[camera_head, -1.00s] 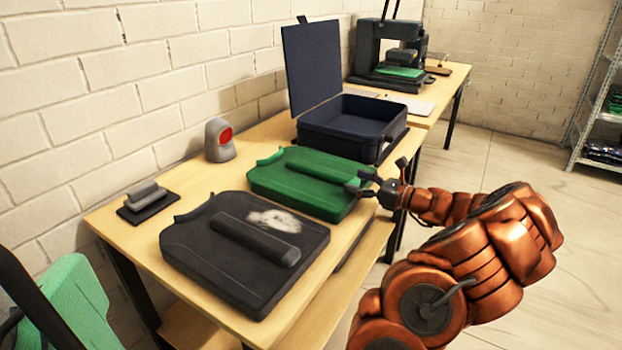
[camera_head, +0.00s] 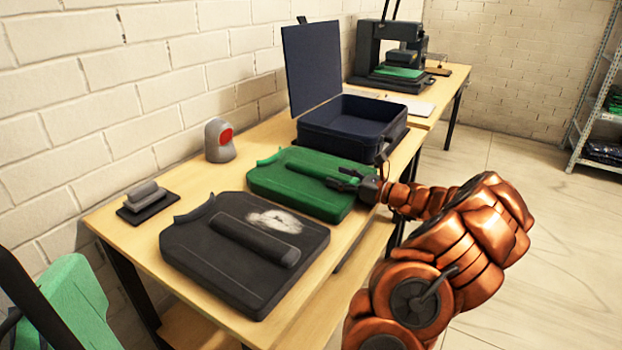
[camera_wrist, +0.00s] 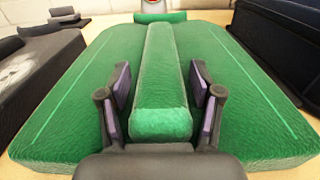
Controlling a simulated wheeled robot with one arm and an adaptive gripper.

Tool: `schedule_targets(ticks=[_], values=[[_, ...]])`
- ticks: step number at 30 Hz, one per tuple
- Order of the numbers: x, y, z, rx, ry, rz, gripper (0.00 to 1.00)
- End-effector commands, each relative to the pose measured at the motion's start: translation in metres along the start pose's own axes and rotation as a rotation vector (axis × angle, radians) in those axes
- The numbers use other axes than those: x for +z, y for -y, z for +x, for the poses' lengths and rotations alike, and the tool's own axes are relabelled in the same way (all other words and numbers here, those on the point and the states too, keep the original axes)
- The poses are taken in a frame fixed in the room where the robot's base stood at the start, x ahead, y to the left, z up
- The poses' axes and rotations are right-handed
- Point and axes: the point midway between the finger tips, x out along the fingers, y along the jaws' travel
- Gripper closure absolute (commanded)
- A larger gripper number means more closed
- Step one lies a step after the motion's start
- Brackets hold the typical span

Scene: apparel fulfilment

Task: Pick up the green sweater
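The green sweater (camera_head: 307,190) lies folded flat on the wooden table, with a raised roll along its middle. In the wrist view the green sweater (camera_wrist: 250,105) fills most of the picture. My gripper (camera_head: 338,181) is at the near right end of the sweater. In the wrist view the fingers of my gripper (camera_wrist: 160,105) are apart, one on each side of the raised roll. A small gap shows between the roll and each finger pad, so nothing is visibly gripped.
A black folded garment (camera_head: 190,250) with a pale print lies to the left. An open dark blue case (camera_head: 352,146) stands behind the sweater. A grey device with a red face (camera_head: 219,141) is near the wall. A press machine (camera_head: 388,55) stands on the far table.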

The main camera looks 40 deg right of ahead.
Motion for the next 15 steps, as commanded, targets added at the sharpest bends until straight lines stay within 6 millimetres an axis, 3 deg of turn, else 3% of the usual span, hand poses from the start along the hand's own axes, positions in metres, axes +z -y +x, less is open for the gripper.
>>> schedule_targets(ticks=[2, 15], values=[[0.0, 0.0, -0.0001, 0.0, 0.0, 0.0, 0.47], [-0.0001, 0.0001, -0.0003, 0.0, 0.0, 0.0, 0.93]])
